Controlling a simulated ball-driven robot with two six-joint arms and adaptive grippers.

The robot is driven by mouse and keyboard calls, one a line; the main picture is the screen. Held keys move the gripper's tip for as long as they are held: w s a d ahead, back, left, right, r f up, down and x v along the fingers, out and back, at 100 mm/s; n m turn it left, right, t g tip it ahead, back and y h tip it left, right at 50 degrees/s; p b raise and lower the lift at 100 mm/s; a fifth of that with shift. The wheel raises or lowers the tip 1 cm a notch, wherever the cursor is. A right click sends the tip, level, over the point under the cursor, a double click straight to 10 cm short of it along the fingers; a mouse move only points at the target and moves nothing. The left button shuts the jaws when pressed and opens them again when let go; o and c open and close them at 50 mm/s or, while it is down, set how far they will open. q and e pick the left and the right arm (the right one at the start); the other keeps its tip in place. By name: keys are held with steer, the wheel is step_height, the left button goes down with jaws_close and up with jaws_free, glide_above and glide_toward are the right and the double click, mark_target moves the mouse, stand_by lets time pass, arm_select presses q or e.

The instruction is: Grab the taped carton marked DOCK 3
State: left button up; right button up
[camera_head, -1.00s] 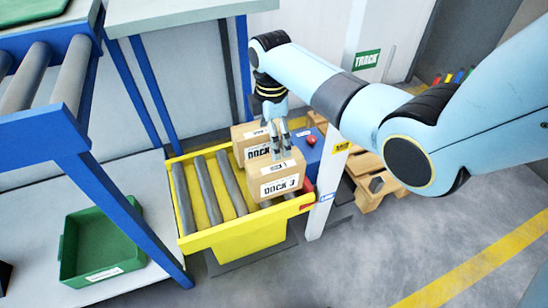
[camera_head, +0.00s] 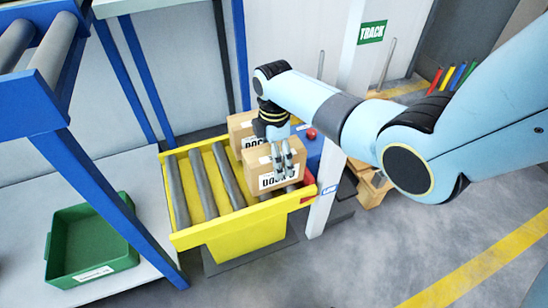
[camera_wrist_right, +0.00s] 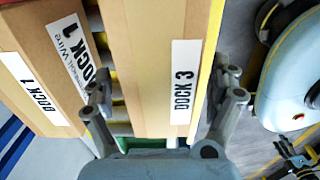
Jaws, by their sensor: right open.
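The carton marked DOCK 3 (camera_head: 262,164) is brown, with white labels, and sits at the right front of the yellow roller conveyor (camera_head: 245,217). My right gripper (camera_head: 284,160) is over it, its fingers covering part of the front label in the head view. In the right wrist view, the DOCK 3 carton (camera_wrist_right: 150,60) lies between the spread fingers of the right gripper (camera_wrist_right: 166,85), one on each side. The gripper is open; contact with the carton cannot be told.
A DOCK 1 carton (camera_head: 238,123) stands close behind, and shows left in the wrist view (camera_wrist_right: 30,85). A blue box with a red button (camera_head: 311,134) and a white post (camera_head: 325,185) are to the right. A green bin (camera_head: 90,243) sits at the left.

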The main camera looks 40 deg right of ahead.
steer(key=c, duration=1.8)
steer(key=shift+w+r, duration=0.1)
steer(key=shift+r, duration=0.05)
steer(key=shift+r+p, duration=0.2)
steer(key=shift+p, duration=0.1)
arm_select(q)
steer(key=s+a+f+p, duration=0.1)
steer(key=s+p, duration=0.2)
steer(key=s, duration=0.3)
arm_select(e)
step_height(320, 180, up, 3)
arm_select(q)
step_height(320, 180, up, 12)
steer(key=d+p, duration=0.2)
steer(key=p, duration=1.1)
steer(key=shift+s+f+p, duration=0.15)
steer(key=shift+s+p, duration=0.15)
steer(key=shift+s, duration=0.05)
arm_select(e)
step_height(320, 180, up, 14)
steer(key=shift+r, duration=0.25)
